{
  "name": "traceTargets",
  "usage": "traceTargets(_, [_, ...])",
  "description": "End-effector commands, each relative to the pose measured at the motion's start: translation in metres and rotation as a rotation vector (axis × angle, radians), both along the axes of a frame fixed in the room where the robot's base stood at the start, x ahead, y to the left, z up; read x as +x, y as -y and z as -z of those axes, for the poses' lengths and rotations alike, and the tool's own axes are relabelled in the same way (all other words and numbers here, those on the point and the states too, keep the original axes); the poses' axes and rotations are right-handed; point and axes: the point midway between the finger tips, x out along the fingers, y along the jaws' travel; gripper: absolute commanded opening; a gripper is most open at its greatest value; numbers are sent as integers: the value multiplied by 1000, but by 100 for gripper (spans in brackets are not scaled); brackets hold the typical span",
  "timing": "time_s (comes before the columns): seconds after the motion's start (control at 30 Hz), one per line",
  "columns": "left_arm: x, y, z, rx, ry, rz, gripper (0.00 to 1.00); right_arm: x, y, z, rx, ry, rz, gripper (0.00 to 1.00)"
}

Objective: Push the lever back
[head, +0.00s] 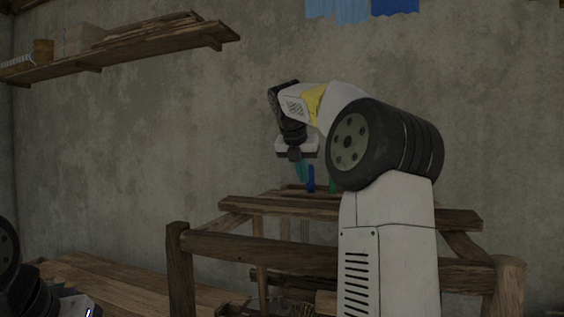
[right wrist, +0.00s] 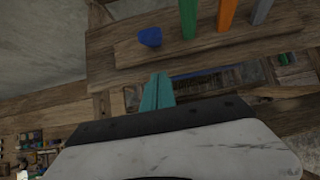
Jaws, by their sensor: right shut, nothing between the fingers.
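A row of coloured levers stands on a wooden beam at the top of the handloom. In the right wrist view I see a blue lever (right wrist: 150,37), a green lever (right wrist: 188,18), an orange lever (right wrist: 226,14) and a grey lever (right wrist: 262,10). The blue one looks short and stubby from here, the others long. In the head view the blue lever (head: 311,179) and green lever (head: 332,186) show. My right gripper (head: 300,173), with teal fingers (right wrist: 157,92), is shut and empty, pointing down just left of the blue lever. I cannot tell whether they touch.
The loom's wooden frame (head: 260,252) fills the lower middle. A wooden bench (head: 105,280) lies at lower left, near part of my left arm. A wall shelf (head: 130,52) holds boxes at upper left. Blue cloth (head: 338,10) hangs high on the wall. Space above the levers looks clear.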

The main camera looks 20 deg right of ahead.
Motion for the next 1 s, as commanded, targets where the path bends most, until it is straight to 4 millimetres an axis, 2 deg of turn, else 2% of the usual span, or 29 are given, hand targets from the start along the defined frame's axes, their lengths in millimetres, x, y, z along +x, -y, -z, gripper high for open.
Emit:
traceTargets(0.03, [0, 0, 0, 0, 0, 0, 36, 4, 4, 9, 0, -3, 1, 0])
traceTargets(0.2, [0, 0, 0, 0, 0, 0, 36, 21, 15, -4, 2, 1, 0, 0])
traceTargets(0.4, [0, 0, 0, 0, 0, 0, 36, 31, 22, -10, 1, 2, -1, 0])
traceTargets(0.87, [0, 0, 0, 0, 0, 0, 36, 32, 25, -12, 0, 1, -1, 0])
traceTargets(1.0, [0, 0, 0, 0, 0, 0, 36, 32, 33, -13, 0, 2, 2, 0])
